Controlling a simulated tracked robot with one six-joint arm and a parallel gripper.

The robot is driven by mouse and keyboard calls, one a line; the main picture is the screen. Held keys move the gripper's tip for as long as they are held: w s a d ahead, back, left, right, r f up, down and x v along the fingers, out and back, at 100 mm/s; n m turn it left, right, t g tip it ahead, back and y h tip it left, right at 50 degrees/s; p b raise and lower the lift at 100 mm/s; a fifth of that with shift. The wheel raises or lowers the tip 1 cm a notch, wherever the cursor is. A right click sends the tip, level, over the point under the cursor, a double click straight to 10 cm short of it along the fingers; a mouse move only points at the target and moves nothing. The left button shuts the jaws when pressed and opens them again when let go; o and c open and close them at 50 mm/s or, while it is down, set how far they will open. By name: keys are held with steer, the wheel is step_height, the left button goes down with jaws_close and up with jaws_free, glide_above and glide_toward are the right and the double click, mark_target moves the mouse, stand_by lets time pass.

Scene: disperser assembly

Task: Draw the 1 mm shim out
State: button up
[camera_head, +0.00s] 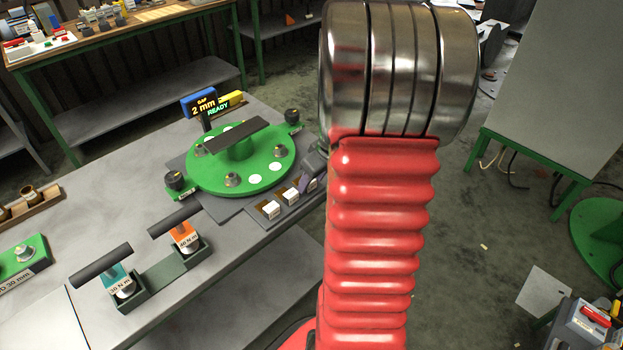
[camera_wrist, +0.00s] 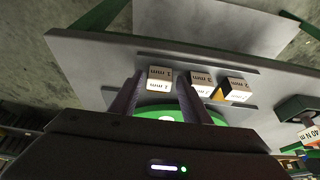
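The 1 mm shim's white labelled block (camera_wrist: 159,79) is at the left of a row of white blocks in the wrist view, its label upside down. My gripper (camera_wrist: 160,92) is open, with one finger on each side of that block in the picture and clear gaps on both sides. I cannot tell how far the fingertips reach past it. In the head view the block (camera_head: 311,185) is at the right end of the row, partly hidden by my gripper and arm. The thin shim itself is not clearly visible.
Beside it are a block that seems to read 3 mm (camera_wrist: 202,80) and a 2 mm block (camera_wrist: 237,87). A green flanged disc (camera_head: 240,168) with bolts stands behind the row. Two torque tools stand in a holder (camera_head: 165,278).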

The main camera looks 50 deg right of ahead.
steer(key=shift+o, duration=0.6)
steer(key=shift+r, duration=0.15)
steer(key=shift+s+r, duration=0.15)
steer(key=shift+r, duration=0.4)
steer(key=v, duration=1.2)
steer(key=shift+s, duration=0.2)
steer(key=shift+r, duration=0.1)
